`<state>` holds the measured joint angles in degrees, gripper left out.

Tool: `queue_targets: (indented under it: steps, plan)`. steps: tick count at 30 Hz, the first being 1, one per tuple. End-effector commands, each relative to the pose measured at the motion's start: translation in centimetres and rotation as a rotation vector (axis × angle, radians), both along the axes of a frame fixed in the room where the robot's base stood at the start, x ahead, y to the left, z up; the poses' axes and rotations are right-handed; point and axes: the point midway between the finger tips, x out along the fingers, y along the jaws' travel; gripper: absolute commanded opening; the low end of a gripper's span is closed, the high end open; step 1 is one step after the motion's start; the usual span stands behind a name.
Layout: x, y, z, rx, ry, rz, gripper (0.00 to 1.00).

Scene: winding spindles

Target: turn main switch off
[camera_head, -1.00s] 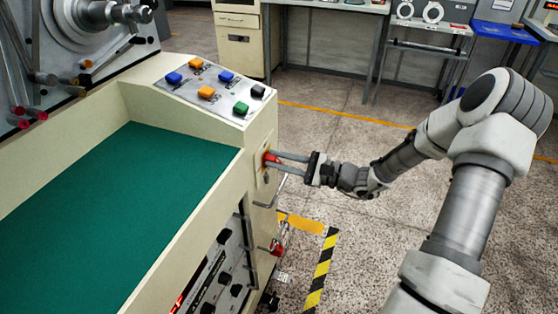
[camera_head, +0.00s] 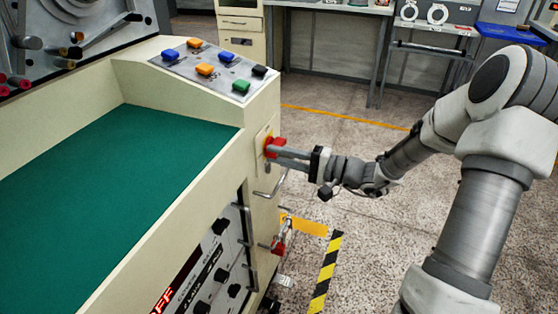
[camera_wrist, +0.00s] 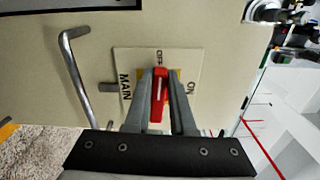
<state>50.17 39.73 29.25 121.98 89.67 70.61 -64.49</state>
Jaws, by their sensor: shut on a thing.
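The main switch (camera_head: 274,146) is a red handle on the end face of the cream machine. In the wrist view, the red handle (camera_wrist: 158,90) stands on a pale plate (camera_wrist: 124,62) marked MAIN, OFF and ON. The handle lies in line with the OFF mark at the top of the plate; ON is to the right. My gripper (camera_head: 283,154) reaches in from the right. Its two grey fingers (camera_wrist: 160,85) are shut on the handle, one on each side. The fingers hide parts of the plate.
A metal bar handle (camera_wrist: 75,75) is left of the plate in the wrist view. A red padlock (camera_head: 279,245) hangs below the switch. Coloured buttons (camera_head: 205,69) sit on the sloping panel above. Red letters ending in FF (camera_head: 163,299) show on the lower front.

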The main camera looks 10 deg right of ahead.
Motion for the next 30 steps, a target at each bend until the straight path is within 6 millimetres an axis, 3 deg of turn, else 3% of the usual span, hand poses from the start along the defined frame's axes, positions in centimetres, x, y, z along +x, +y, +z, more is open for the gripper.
queue_targets:
  steps: [23,24,28,30]
  plan:
    - [-0.04,-0.06,-0.35,-0.054,-0.078,-0.001,0.0]
    - [-0.04,-0.06,-0.35,-0.054,-0.078,-0.001,0.3]
    - [-0.02,-0.04,-0.33,-0.054,-0.077,-0.001,0.53]
    - [-0.03,-0.03,-0.32,-0.053,-0.078,0.0,0.53]
